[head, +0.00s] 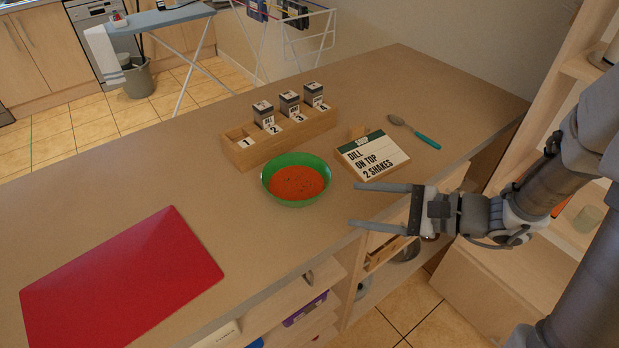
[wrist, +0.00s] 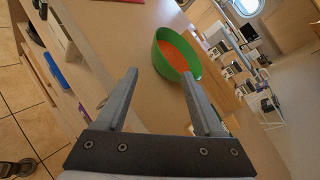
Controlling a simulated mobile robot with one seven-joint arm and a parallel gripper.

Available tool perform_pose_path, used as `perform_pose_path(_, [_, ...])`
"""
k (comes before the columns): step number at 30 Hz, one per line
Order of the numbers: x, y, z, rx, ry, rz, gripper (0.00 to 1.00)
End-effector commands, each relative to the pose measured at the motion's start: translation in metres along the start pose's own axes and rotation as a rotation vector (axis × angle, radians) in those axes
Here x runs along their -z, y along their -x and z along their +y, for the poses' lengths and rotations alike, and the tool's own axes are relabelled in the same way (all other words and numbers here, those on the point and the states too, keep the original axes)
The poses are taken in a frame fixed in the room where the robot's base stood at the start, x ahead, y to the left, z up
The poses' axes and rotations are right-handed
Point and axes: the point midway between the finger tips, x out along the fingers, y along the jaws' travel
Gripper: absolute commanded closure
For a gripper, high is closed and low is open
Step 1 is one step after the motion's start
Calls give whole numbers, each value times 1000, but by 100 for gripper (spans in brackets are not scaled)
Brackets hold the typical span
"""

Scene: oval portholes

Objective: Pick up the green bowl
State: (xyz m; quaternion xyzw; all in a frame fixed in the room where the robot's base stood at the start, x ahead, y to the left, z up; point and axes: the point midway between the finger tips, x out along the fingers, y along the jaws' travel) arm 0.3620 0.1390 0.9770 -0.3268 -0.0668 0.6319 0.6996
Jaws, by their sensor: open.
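The green bowl (head: 271,187) sits upright on the brown counter and holds orange-red soup with dark flecks. It also shows in the wrist view (wrist: 158,64), ahead of my fingers and slightly right of the gap between them. My gripper (head: 354,206) is open and empty, to the right of the bowl and apart from it, near the counter's front edge. In the wrist view both fingers of my gripper (wrist: 159,88) are spread wide with nothing between them.
A wooden rack (head: 241,156) with several numbered slots and shakers stands behind the bowl. A sign reading "DILL ON TOP 2 SHAKES" (head: 372,157) and a teal-handled spoon (head: 426,141) lie to the right. A red board (head: 125,280) lies at left. Bare counter surrounds the bowl's front.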

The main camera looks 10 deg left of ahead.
Motion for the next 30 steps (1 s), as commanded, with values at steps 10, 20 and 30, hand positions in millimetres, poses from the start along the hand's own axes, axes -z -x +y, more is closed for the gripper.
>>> perform_pose_path(10, [0,-73,3,-9,2,-4,31])
perform_pose_path(20, [-1,-115,2,-5,2,-1,31])
perform_pose_path(30, [1,-157,6,-6,2,-2,31])
